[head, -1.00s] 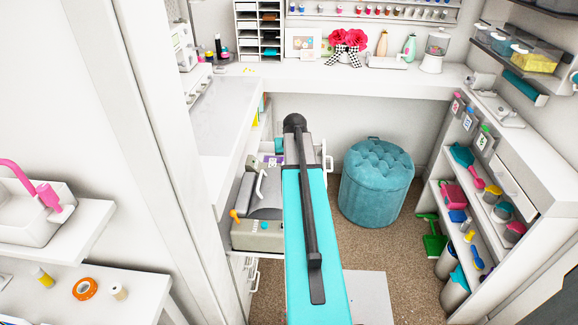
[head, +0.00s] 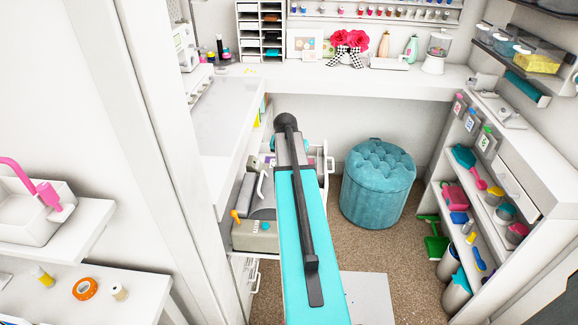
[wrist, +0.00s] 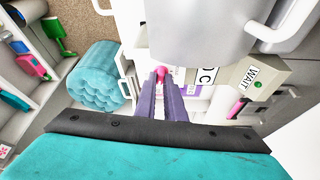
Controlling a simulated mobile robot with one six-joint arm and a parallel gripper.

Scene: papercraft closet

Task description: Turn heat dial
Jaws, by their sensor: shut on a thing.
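The grey machine (head: 256,236) sits on a pulled-out shelf left of my arm in the head view, with an orange lever and a teal button on its near face. In the wrist view the machine's rounded grey body (wrist: 200,25) fills the top, with a handle at its right. My gripper (wrist: 162,76) has two long purple fingers, closed on a small pink knob, the heat dial (wrist: 162,70), by the machine's front edge. The fingers hide part of the dial. Its pointer is not visible. In the head view my arm hides the gripper tips.
A "WAIT" label and green button (wrist: 258,84) lie right of the fingers. A teal tufted stool (head: 378,185) stands on the carpet; it also shows at left in the wrist view (wrist: 97,75). White shelves (head: 490,215) line the right side.

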